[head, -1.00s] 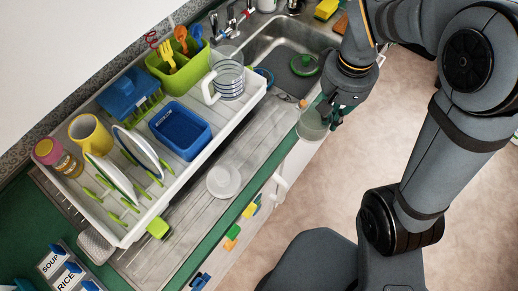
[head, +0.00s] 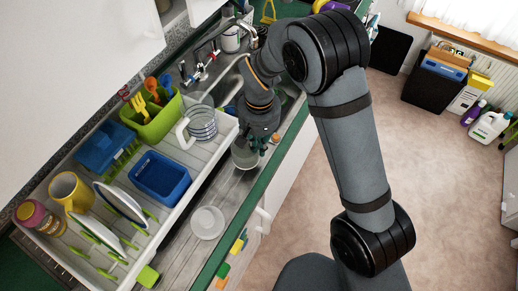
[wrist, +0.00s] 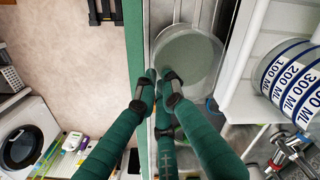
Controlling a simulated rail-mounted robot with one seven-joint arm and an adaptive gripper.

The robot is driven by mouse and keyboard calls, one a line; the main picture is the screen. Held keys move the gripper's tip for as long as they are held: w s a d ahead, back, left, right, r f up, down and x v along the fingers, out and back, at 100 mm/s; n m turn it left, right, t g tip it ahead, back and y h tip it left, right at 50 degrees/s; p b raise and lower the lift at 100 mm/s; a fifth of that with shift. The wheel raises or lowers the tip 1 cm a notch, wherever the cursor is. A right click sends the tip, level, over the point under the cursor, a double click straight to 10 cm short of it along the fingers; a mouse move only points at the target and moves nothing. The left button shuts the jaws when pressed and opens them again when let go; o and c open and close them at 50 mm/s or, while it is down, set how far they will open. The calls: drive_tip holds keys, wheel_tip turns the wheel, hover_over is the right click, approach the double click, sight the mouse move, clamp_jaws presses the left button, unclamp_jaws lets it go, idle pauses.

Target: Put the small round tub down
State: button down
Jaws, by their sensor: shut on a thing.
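The small round tub (head: 244,154) is clear and cup-like in the head view. My gripper (head: 258,143) is shut on its right side, near the sink end of the metal drainboard. In the wrist view the tub's round, greyish face (wrist: 188,55) lies just beyond the fingertips (wrist: 160,82). The tub is over the strip between the dish rack and the counter's front edge. I cannot tell whether its base touches the surface. The gripper hides part of its rim.
A white dish rack (head: 62,262) stands left of the tub, with a measuring jug (head: 201,123) close by. A whitish round dish (head: 208,222) sits on the drainboard (head: 183,250). Bare drainboard lies between that dish and the tub. The green counter edge (head: 250,205) borders it.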

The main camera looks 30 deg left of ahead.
wheel_tip(320, 180, down, 3)
drive_tip(key=shift+r+p, duration=0.15)
drive_tip(key=shift+p, duration=0.15)
drive_tip(key=shift+f+b, duration=0.2)
drive_tip(key=shift+b, duration=0.1)
drive_tip(key=c, duration=1.9)
unclamp_jaws()
wheel_tip(320, 180, up, 12)
drive_tip(key=shift+r, duration=0.25)
